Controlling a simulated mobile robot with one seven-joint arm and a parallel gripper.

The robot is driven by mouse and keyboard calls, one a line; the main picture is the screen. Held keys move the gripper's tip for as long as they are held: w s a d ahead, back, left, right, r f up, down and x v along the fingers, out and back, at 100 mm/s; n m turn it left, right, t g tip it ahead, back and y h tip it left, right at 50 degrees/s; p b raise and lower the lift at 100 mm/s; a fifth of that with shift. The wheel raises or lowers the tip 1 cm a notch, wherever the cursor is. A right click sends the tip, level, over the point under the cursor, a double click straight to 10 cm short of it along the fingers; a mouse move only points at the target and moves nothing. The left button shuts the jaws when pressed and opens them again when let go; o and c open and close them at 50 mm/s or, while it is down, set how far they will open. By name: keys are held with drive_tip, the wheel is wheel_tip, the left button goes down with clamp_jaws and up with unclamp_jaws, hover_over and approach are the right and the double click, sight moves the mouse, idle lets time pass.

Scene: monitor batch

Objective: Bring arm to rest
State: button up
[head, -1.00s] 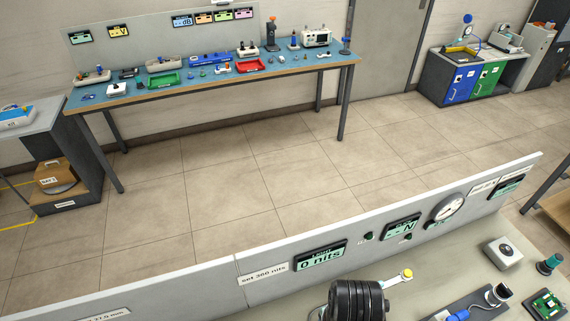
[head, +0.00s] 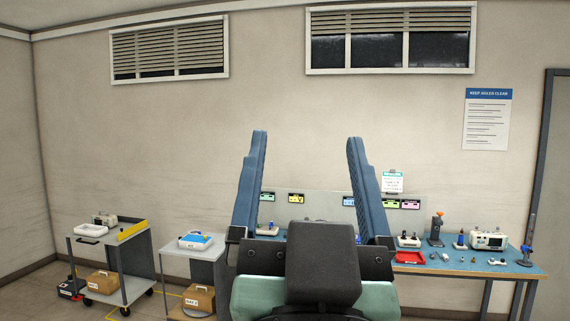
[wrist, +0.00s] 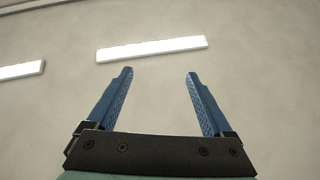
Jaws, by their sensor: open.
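My gripper (head: 304,140) stands upright in the middle of the head view, close to the camera. Its two blue fingers are wide apart with nothing between them. It also shows in the wrist view (wrist: 157,72), open and empty, with its fingers pointing at the ceiling. The gripper body hides the middle of the workbench behind it.
A cart (head: 137,268) and a small grey table (head: 208,252) with boxes stand at left. A door (head: 555,180) is at right. Ceiling lights (wrist: 152,48) show above.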

drive_tip(key=s+a+r+n+t+y, duration=0.1)
drive_tip(key=s+a+r+t, duration=0.1)
drive_tip(key=s+r, duration=0.2)
drive_tip(key=shift+r+n, duration=0.25)
drive_tip(key=shift+n, duration=0.15)
